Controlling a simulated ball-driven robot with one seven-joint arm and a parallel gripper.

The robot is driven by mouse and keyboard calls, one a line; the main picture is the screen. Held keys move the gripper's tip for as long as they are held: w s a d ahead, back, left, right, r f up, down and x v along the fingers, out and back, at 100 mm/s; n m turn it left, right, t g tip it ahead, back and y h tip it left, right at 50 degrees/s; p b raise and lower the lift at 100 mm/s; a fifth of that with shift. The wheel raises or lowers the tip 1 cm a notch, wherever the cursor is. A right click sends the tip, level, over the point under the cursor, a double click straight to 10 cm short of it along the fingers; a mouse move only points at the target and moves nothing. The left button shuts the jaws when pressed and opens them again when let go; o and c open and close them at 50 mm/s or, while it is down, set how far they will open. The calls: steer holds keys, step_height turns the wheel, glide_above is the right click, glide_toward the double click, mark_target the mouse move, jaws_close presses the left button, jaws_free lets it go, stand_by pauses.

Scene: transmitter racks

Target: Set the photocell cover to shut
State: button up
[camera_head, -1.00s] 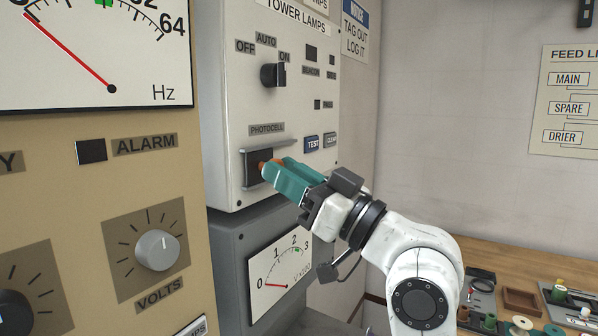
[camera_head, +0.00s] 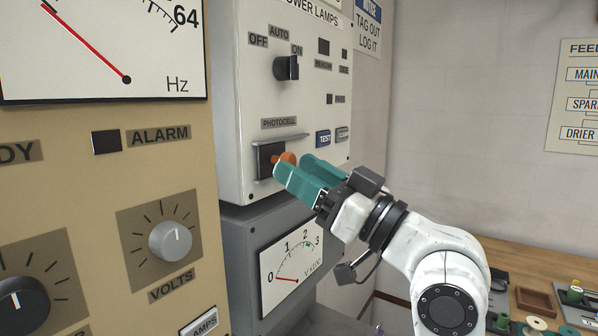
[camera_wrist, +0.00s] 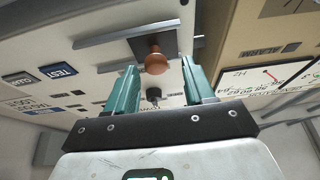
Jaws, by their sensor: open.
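The photocell cover (camera_head: 268,161) is a dark square plate with an orange-brown knob (camera_head: 287,158), set between rails under the PHOTOCELL label (camera_head: 279,123). It sits toward the left part of the rails in the head view. My gripper (camera_head: 294,167) is open, its teal fingers apart in front of the knob. In the wrist view the dark plate (camera_wrist: 149,43) and round knob (camera_wrist: 156,64) show between the two fingers, with gaps on both sides. I cannot tell how far the fingertips reach past the knob.
TEST (camera_head: 323,138) and CLEAR (camera_head: 342,134) buttons are close right of the cover. A black rotary switch (camera_head: 287,68) is above; a meter (camera_head: 291,266) is below. The tan panel (camera_head: 110,200) juts nearer at left. A wooden bench (camera_head: 520,262) with small parts is at lower right.

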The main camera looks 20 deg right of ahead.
steer(key=b+v, duration=0.2)
steer(key=v, duration=0.7)
steer(key=shift+s+b, duration=0.3)
steer(key=shift+d+f, duration=0.1)
steer(key=shift+f, duration=0.05)
